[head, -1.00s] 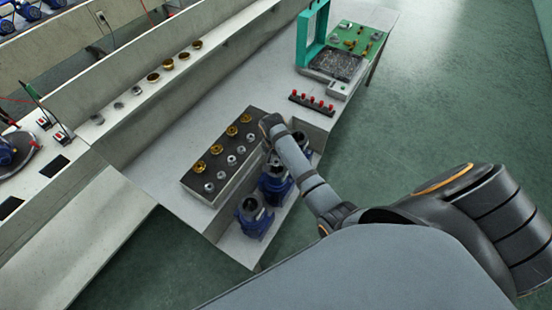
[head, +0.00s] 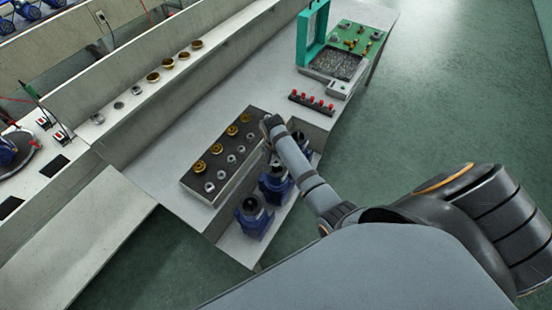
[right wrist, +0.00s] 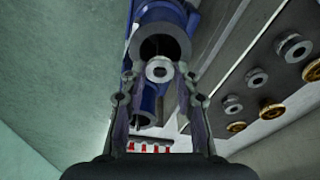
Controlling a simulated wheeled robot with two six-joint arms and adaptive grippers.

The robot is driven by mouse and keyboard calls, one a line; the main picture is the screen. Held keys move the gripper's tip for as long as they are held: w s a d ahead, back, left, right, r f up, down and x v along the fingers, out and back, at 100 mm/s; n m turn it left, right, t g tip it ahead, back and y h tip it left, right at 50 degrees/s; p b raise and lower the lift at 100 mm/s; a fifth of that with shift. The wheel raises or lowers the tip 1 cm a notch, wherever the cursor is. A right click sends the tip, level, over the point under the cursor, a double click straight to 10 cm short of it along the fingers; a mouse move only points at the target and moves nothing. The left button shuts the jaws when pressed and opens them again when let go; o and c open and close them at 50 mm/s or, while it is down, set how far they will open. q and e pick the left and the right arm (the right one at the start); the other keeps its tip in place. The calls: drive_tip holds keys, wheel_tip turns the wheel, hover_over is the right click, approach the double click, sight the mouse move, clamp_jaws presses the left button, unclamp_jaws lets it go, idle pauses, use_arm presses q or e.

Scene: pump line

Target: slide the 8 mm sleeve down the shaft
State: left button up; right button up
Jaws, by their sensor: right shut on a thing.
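In the right wrist view a small silver ring-shaped sleeve (right wrist: 159,69) sits between the fingertips of my right gripper (right wrist: 158,76), which is shut on it. Behind the sleeve is the dark round opening of a blue pump with a grey collar (right wrist: 176,41). The sleeve overlaps the lower part of that opening. I cannot make out the shaft or tell whether the sleeve is around it. In the head view my right gripper (head: 268,124) is small and mostly hidden by its arm, beside the blue pumps (head: 275,183). My left gripper is not in view.
A dark-topped block (head: 203,170) with rows of brass and steel rings stands left of the pumps; its rings also show in the right wrist view (right wrist: 256,78). A rack with red-topped pieces (head: 311,103) and a green frame (head: 304,45) stand farther back. Open floor lies right.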

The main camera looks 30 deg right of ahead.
drive_tip(key=shift+f, duration=0.7)
idle(0.7)
drive_tip(key=o, duration=1.2)
drive_tip(key=shift+c, duration=0.2)
wheel_tip(320, 180, up, 12)
drive_tip(key=s+a, duration=0.1)
drive_tip(key=shift+f, duration=0.1)
